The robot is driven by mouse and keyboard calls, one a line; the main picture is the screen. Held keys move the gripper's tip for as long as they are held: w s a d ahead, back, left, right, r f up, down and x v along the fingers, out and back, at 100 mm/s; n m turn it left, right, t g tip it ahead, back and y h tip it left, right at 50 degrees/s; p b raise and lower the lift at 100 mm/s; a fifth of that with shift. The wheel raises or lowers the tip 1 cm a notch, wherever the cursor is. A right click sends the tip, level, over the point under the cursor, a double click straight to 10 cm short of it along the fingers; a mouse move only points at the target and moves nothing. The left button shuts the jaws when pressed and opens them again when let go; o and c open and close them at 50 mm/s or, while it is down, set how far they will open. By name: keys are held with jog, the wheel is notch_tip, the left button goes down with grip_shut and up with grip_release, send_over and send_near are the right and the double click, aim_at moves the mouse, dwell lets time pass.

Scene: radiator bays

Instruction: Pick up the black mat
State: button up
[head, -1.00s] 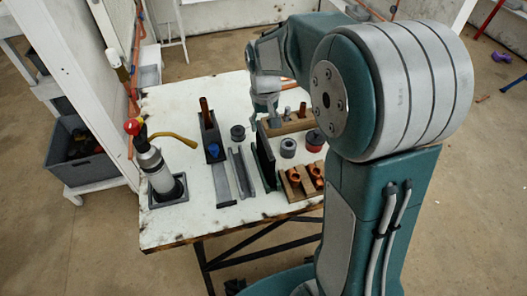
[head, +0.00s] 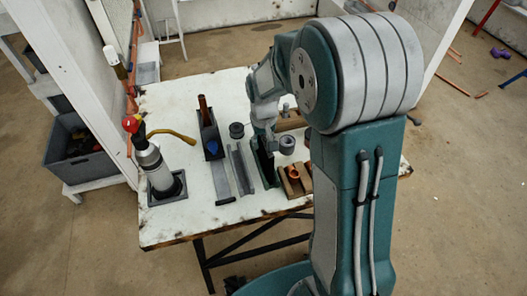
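The black mat (head: 262,168) looks like a dark, flat panel standing on edge in a rack on the white table (head: 180,225), right of the grey metal channels. My gripper (head: 268,141) points down at its upper edge, close to it or touching; I cannot tell which. The fingertips are small and dark against the mat, so I cannot tell if they are open or closed on it. The mat still stands in its place.
A gas torch (head: 155,165) stands upright at the left. Grey channels (head: 241,168), a wooden block with copper fittings (head: 294,180), a dark roll (head: 236,130) and a grey roll (head: 287,145) lie close around the mat. The table's front left is clear.

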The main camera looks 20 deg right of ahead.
grip_shut()
jog(key=shift+r, duration=0.1)
